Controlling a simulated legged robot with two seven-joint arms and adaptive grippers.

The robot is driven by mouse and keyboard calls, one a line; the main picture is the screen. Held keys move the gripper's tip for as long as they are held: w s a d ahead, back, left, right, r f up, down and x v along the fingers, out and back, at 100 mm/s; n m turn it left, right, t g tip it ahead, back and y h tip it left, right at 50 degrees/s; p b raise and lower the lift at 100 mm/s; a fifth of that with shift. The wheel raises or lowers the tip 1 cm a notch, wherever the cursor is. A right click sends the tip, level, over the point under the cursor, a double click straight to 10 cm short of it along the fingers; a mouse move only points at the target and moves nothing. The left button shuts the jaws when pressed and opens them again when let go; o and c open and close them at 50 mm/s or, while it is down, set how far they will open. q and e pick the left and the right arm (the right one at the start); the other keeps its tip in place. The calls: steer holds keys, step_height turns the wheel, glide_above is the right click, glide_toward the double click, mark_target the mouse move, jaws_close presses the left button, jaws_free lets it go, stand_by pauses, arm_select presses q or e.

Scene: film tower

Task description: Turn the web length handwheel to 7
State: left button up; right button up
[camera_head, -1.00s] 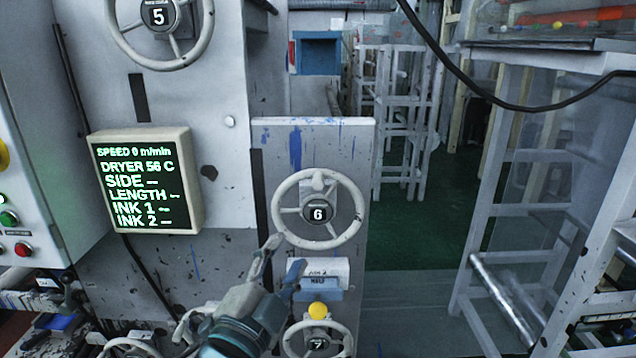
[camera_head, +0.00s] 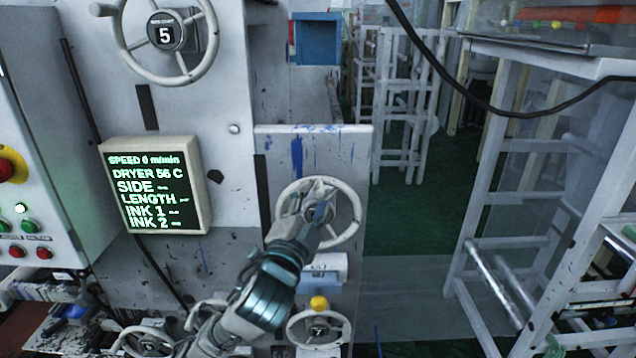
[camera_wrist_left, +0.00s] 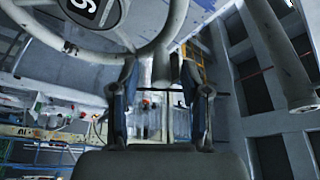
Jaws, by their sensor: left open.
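A pale handwheel numbered 6 (camera_head: 353,200) sits on the grey panel at the centre of the head view. My left gripper (camera_head: 319,197) is in front of it and covers most of its hub and number. In the left wrist view the wheel (camera_wrist_left: 172,27) crosses the top left, its number upside down. The left gripper (camera_wrist_left: 160,75) is open there, with a short pale post between or just beyond its fingers; I cannot tell whether they touch it. Another handwheel shows 5 (camera_head: 205,52), and a lower one shows 7 (camera_head: 292,327). The small labels are unreadable. My right gripper is not in view.
A display (camera_head: 152,186) reads speed 0, dryer 56 C, and dashes for side, length and inks. A yellow knob (camera_head: 318,303) sits below the middle wheel. A button cabinet (camera_head: 25,200) stands at left. White frames (camera_head: 480,200) stand at right, with green floor between.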

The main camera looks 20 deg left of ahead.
mark_target(319, 190)
arm_select(q)
steer(key=shift+x, duration=1.6)
steer(key=shift+d, duration=0.1)
steer(key=shift+c, duration=0.2)
jaws_close()
